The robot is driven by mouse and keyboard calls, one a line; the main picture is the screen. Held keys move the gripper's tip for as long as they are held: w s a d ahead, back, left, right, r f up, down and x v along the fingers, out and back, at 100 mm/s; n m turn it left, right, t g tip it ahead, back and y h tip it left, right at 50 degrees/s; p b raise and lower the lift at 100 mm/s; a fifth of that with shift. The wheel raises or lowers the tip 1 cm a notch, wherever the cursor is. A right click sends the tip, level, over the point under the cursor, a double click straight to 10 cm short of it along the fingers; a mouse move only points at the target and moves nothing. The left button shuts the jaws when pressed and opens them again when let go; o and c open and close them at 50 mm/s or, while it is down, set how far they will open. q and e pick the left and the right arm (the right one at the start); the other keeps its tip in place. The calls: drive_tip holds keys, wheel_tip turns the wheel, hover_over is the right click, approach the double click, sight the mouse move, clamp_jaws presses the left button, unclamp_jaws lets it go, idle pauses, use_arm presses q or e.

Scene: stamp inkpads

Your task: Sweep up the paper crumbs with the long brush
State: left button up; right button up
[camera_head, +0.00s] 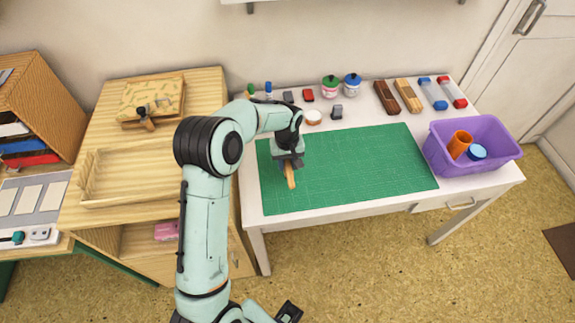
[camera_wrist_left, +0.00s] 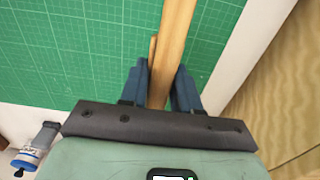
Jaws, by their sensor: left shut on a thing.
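My left gripper (camera_head: 290,163) is over the left part of the green cutting mat (camera_head: 365,170), shut on a wooden brush (camera_head: 290,179). In the left wrist view, the brush's long wooden handle (camera_wrist_left: 177,38) runs between the two blue fingers of the gripper (camera_wrist_left: 160,78). The bristles cannot be made out. No paper crumbs can be made out on the mat. A dark end piece, which may be my right gripper (camera_head: 288,312), shows at the bottom edge; its jaws are unclear.
A purple bin (camera_head: 473,160) with an orange cup (camera_head: 459,144) stands at the table's right. Inkpads, jars (camera_head: 331,86) and wooden blocks (camera_head: 386,97) line the back. A wooden tray (camera_head: 130,203) sits on the left cabinet. Most of the mat is clear.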

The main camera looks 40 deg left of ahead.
use_arm(q)
drive_tip(key=shift+r+p, duration=0.95)
drive_tip(key=shift+r, duration=0.85)
use_arm(e)
drive_tip(key=r, duration=0.1)
drive_tip(key=w+r, duration=0.1)
drive_tip(key=shift+w+d+r, duration=0.1)
drive_tip(key=shift+d+r, duration=0.2)
drive_tip(key=shift+r, duration=0.05)
